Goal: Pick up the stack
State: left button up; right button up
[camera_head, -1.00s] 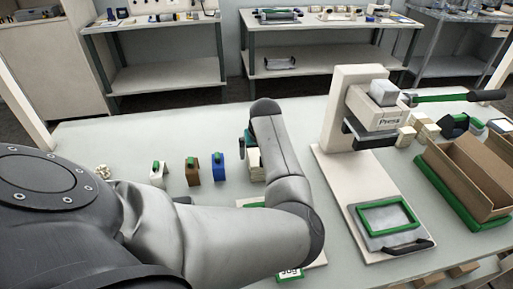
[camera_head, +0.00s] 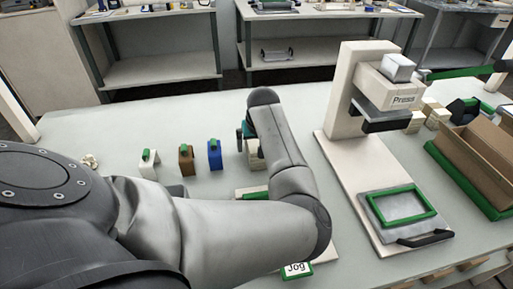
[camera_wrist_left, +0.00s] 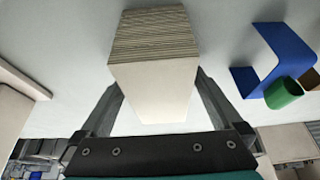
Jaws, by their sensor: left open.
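The stack (camera_wrist_left: 152,60) is a block of many thin pale layers with a plain cream face. It fills the middle of the left wrist view, and its edge shows beside my arm in the head view (camera_head: 256,160). My left gripper (camera_wrist_left: 160,84) is open, with one finger on each side of the stack. I cannot tell whether either finger touches it. In the head view my forearm and wrist hide most of the gripper and part of the stack. My right gripper is not in view.
Blue (camera_head: 214,155), brown (camera_head: 186,160) and white (camera_head: 148,165) blocks with green tabs stand left of the stack. A press (camera_head: 345,110) with a green-framed plate (camera_head: 402,206) stands to the right. An open cardboard box (camera_head: 480,165) lies beyond it.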

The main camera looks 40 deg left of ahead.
pick_arm(q)
jog(key=shift+f+p, duration=0.3)
jog(key=shift+p, duration=0.05)
dwell(0.4)
jog(key=c, duration=1.5)
jog(key=shift+r+b, duration=0.2)
jog(key=shift+b, duration=0.35)
notch_tip(320, 180, up, 20)
jog(key=p, duration=0.4)
jog(key=shift+r, duration=0.1)
